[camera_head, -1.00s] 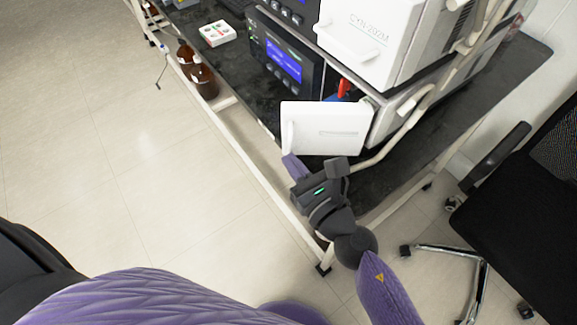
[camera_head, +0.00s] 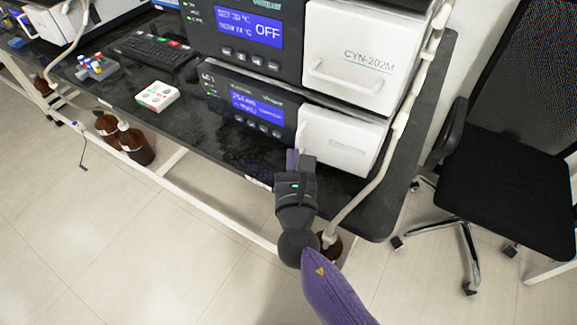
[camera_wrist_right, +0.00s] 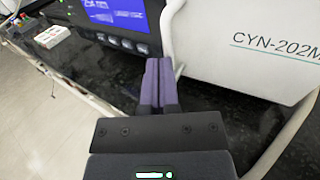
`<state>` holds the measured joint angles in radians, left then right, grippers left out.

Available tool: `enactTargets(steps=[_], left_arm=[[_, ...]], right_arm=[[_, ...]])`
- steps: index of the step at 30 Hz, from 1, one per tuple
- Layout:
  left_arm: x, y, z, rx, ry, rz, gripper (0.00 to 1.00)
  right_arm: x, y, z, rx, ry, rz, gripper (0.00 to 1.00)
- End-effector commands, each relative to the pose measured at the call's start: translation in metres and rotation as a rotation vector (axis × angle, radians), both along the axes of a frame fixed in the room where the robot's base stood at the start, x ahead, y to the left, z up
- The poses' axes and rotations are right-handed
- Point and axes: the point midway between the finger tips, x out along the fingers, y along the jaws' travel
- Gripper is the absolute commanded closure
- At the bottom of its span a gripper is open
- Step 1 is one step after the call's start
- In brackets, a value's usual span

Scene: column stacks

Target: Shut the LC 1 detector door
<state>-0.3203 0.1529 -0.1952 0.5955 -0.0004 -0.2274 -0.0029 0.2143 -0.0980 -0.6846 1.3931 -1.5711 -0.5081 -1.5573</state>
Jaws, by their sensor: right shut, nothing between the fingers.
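The white door (camera_head: 342,140) on the right of the lower instrument is the detector door. In the head view it lies about flush with the front panel and looks shut. My right gripper (camera_head: 296,156) is shut and empty at the door's lower left corner, by the handle. In the wrist view its purple fingers (camera_wrist_right: 159,66) are together, close to a white handle and door face (camera_wrist_right: 235,50). I cannot tell whether they touch. My left gripper is not in view.
The upper unit has a white door (camera_head: 355,62) marked CYN-202M. A pale tube (camera_head: 385,160) runs down the right side. Brown bottles (camera_head: 135,145) stand below. A black chair (camera_head: 500,165) is at right.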

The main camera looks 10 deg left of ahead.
Motion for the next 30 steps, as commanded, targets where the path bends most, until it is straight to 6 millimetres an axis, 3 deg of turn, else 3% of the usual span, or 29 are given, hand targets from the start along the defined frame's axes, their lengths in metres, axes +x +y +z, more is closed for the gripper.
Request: enactTargets(steps=[30], left_arm=[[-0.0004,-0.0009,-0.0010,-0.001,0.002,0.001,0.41]], right_arm=[[0.0105,-0.0018,0.0028,0.000,-0.006,0.005,1.00]])
